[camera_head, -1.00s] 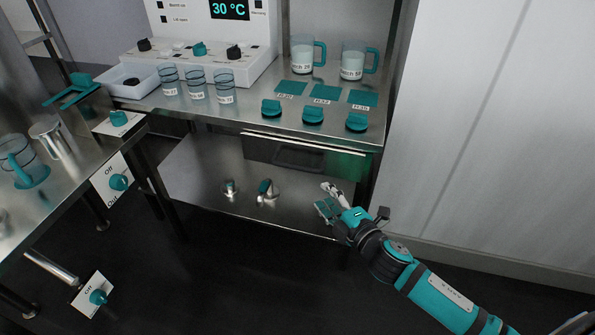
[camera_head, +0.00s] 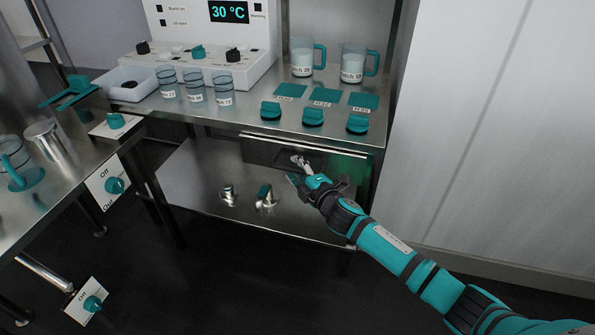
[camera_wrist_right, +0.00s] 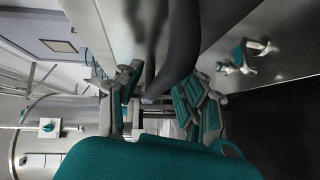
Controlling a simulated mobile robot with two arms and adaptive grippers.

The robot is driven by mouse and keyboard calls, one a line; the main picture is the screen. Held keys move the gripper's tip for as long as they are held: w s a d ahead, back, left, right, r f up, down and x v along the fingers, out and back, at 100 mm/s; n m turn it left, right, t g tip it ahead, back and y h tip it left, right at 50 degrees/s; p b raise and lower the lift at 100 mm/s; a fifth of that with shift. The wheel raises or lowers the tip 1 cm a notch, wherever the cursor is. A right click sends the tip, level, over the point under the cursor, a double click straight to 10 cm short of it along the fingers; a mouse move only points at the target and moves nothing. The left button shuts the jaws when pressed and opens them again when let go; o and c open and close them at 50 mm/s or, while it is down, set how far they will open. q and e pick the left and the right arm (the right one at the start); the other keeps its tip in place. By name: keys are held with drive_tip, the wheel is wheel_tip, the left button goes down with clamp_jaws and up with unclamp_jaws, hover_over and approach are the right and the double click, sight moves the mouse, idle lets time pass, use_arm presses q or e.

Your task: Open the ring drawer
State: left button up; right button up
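The drawer (camera_head: 258,155) is a metal front under the right part of the counter, with a bright strip along its top edge. It looks closed, or nearly so. My right gripper (camera_head: 296,169) is at the drawer front, around its dark recessed middle, and partly hides it. In the right wrist view my right gripper (camera_wrist_right: 160,100) has its fingers spread apart. I cannot tell whether a finger touches the drawer. No ring shows. My left gripper is not in view.
The lower shelf (camera_head: 190,182) holds two small metal fittings (camera_head: 264,197). A side table (camera_head: 75,175) stands at the left.

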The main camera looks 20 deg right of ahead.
drive_tip(key=shift+c, duration=0.2)
clamp_jaws()
idle(0.3)
